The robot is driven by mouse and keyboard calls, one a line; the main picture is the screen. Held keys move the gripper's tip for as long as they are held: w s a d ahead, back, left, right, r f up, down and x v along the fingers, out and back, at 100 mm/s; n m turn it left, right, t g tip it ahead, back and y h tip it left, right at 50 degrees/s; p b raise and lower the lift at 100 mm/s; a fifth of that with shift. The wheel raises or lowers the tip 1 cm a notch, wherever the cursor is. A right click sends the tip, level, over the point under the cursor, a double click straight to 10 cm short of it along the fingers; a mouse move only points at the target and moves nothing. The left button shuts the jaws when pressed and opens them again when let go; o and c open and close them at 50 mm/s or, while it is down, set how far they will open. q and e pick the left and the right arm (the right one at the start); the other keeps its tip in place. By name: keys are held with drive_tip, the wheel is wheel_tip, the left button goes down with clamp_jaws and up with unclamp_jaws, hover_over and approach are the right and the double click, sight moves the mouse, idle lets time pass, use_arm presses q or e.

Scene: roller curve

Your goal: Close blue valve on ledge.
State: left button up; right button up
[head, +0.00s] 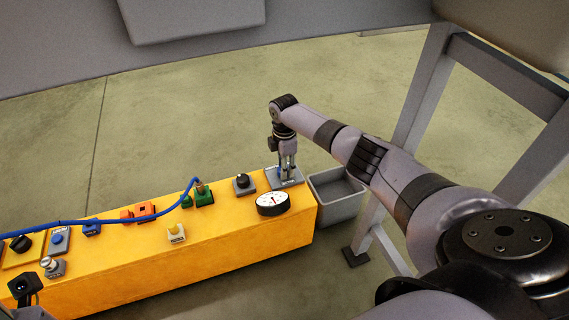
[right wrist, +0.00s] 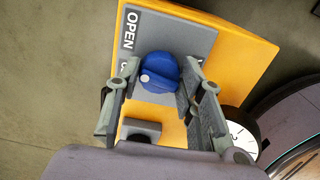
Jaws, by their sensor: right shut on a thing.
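The blue valve (right wrist: 160,72) is a round blue knob with a pale dot, on a grey plate (right wrist: 200,35) marked OPEN. The second label on the plate is mostly hidden. In the head view the plate (head: 288,183) sits at the right end of the yellow ledge (head: 225,252). My right gripper (head: 287,170) points down over it and hides most of the knob. In the right wrist view the fingers of my right gripper (right wrist: 158,85) stand on both sides of the knob, shut on it.
A black knob (head: 243,181) and a round white gauge (head: 272,203) stand close beside the valve. A grey bin (head: 338,194) is right of the ledge. A blue hose (head: 120,220) runs to a green block (head: 204,196). Several other fixtures line the ledge leftward.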

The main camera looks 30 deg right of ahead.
drive_tip(key=n, duration=0.5)
drive_tip(key=shift+n, duration=0.3)
drive_tip(key=n, duration=0.5)
drive_tip(key=shift+w+n, duration=0.1)
drive_tip(key=shift+n, duration=0.2)
drive_tip(key=o, duration=1.2)
wheel_tip(320, 180, up, 12)
drive_tip(key=shift+r, duration=0.1)
idle(0.4)
